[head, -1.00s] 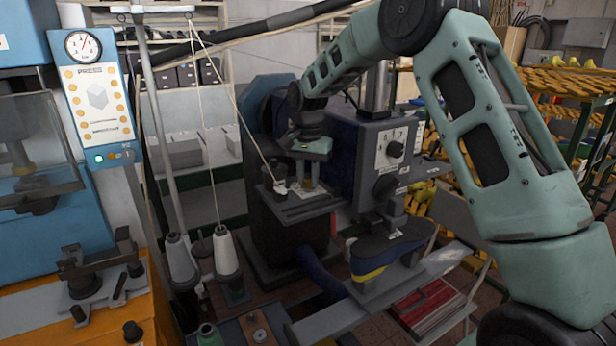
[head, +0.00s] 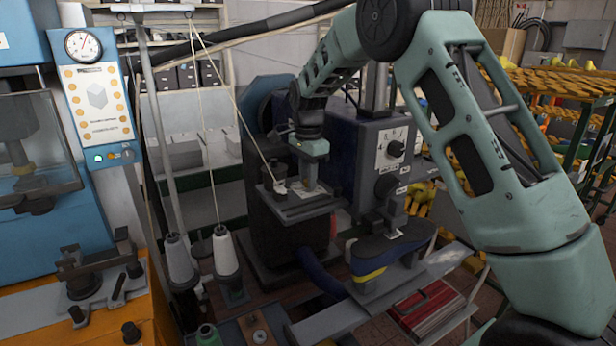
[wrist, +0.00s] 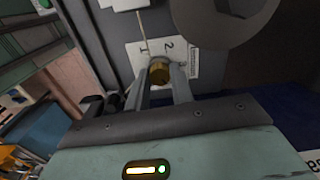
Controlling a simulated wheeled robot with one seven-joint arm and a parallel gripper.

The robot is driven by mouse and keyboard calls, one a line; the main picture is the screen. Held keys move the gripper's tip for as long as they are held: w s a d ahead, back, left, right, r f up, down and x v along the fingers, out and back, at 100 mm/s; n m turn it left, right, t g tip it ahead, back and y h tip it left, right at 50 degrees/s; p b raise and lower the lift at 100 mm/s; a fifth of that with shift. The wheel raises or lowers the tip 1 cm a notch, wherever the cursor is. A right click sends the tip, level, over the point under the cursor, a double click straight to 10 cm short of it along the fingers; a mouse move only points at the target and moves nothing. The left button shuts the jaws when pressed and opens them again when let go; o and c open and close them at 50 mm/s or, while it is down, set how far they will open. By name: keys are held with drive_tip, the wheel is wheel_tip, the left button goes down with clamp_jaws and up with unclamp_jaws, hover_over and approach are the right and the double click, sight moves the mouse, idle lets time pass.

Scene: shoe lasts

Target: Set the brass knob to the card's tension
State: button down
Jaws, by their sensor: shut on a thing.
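In the wrist view, the fingers of my gripper (wrist: 160,75) are closed on both sides of the small round brass knob (wrist: 160,73). A white dial plate (wrist: 186,58) lies behind the knob, with the numbers 1 and 2 showing; the fingers hide part of it. A thin pale line runs up from near the knob between the numbers. In the head view, my gripper (head: 312,182) points down over the dark machine; the knob is not clear there. I cannot tell which object is the tension card.
The dark machine (head: 290,235) carries a grey control box (head: 392,170) on its right. Pale threads run down by the gripper from a metal stand (head: 155,130). Cones of thread (head: 224,252) stand at the left. A blue shoe form (head: 385,252) sits at the right front.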

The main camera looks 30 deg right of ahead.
drive_tip(key=shift+d+m, duration=0.1)
drive_tip(key=shift+m, duration=0.3)
drive_tip(key=c, duration=1.2)
unclamp_jaws()
drive_tip(key=shift+r, duration=0.1)
wheel_tip(320, 180, up, 17)
drive_tip(key=b, duration=0.3)
drive_tip(key=shift+r+b, duration=0.15)
drive_tip(key=shift+b, duration=0.15)
